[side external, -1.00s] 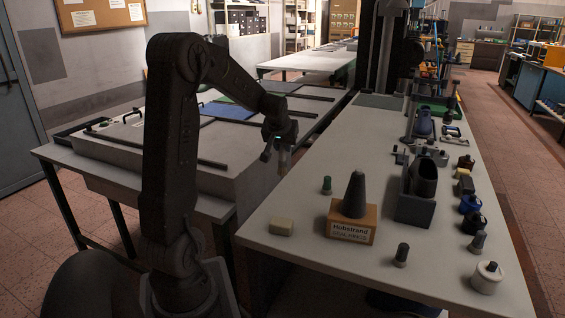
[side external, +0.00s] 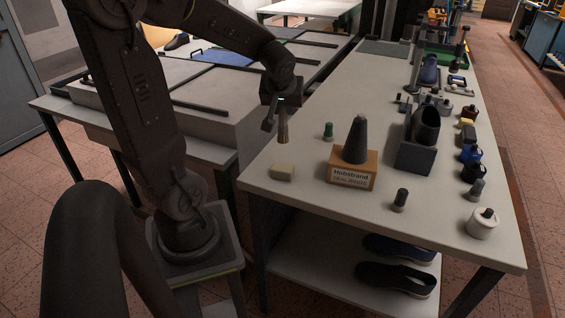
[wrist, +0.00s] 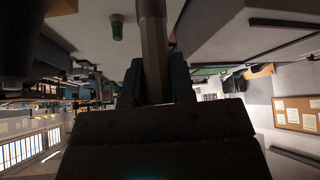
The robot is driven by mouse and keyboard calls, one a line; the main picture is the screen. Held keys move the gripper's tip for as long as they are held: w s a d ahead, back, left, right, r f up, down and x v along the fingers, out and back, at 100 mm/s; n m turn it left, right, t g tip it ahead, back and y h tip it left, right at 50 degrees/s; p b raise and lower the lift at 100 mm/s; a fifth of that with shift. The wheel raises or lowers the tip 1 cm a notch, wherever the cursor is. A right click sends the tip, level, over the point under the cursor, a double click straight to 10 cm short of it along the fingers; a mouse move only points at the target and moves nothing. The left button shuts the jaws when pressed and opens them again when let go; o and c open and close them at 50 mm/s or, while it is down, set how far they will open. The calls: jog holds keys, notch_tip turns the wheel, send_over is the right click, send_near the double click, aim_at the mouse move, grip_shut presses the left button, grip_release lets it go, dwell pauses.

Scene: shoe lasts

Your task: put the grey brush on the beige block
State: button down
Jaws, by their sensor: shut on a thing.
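My gripper (side external: 275,122) is shut on a slim grey-brown stick, which I take to be the grey brush (side external: 283,132). The brush hangs upright, pointing down from the jaws. In the wrist view the brush (wrist: 153,45) stands between the two fingers of my gripper (wrist: 158,82), its far end cut off by the top edge. The beige block (side external: 282,173) lies at the table's near left corner. The brush appears above and beyond the block in the side view, apart from it; the block's top is bare.
A green-topped bottle (side external: 328,131) stands near the block, and shows in the wrist view (wrist: 117,27). A dark cone on a labelled wooden box (side external: 352,172) and a dark holder (side external: 416,155) stand to the right. A dark knobbed piece (side external: 400,199) and white jar (side external: 483,223) are nearer the front.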

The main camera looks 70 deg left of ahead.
aim_at(283, 131)
jog(key=f, duration=0.3)
jog(key=shift+s+d+f, duration=0.2)
jog(key=shift+d+f, duration=0.05)
jog(key=shift+f, duration=2.2)
jog(key=shift+f, duration=0.1)
jog(key=c, duration=1)
grip_release()
